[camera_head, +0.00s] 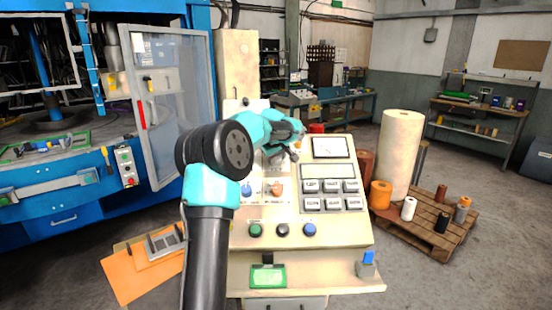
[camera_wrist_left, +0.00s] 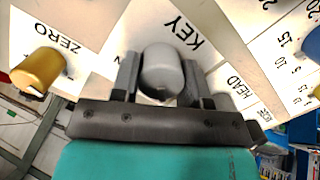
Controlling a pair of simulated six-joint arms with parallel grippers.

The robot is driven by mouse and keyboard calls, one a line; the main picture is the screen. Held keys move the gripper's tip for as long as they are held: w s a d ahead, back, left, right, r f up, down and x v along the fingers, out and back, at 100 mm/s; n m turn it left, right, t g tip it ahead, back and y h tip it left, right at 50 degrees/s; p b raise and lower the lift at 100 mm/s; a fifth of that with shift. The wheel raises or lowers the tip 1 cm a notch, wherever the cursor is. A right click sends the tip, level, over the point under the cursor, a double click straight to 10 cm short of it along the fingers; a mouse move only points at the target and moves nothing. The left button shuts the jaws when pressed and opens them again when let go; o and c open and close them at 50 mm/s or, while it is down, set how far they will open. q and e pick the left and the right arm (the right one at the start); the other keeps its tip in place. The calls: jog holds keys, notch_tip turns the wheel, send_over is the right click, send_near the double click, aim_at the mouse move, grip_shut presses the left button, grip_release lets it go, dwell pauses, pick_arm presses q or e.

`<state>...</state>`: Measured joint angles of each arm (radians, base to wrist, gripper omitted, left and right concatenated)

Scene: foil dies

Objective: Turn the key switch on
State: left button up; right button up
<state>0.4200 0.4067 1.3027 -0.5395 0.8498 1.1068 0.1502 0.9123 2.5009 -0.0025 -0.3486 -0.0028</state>
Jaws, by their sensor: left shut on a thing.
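The key switch (camera_wrist_left: 162,72) is a rounded grey knob beside the label KEY in the left wrist view. My left gripper (camera_wrist_left: 160,85) has one finger on each side of the knob and is shut on it. In the head view my left gripper (camera_head: 295,140) reaches the upper part of the cream control panel (camera_head: 340,233), and my arm hides the knob there. The knob's pointer and its exact angle cannot be made out. My right gripper is not in view.
A gold knob (camera_wrist_left: 38,72) labelled ZERO sits to the left of the key switch in the wrist view. The panel also carries a gauge (camera_head: 331,147), several grey buttons and a row of round buttons. A pallet (camera_head: 420,230) with rolls stands at right.

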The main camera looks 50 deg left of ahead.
pick_arm(q)
jog(key=shift+m, duration=0.5)
jog(key=m, duration=0.3)
jog(key=shift+g, duration=0.3)
jog(key=m, duration=0.4)
jog(key=shift+w+d+m+y, duration=0.1)
jog(key=shift+m+y, duration=0.3)
jog(key=m, duration=0.4)
jog(key=shift+g+y, duration=0.3)
jog(key=m, duration=0.4)
jog(key=shift+d+y, duration=0.1)
jog(key=shift+y, duration=0.2)
jog(key=shift+m, duration=0.3)
jog(key=o, duration=0.9)
jog(key=shift+o, duration=0.2)
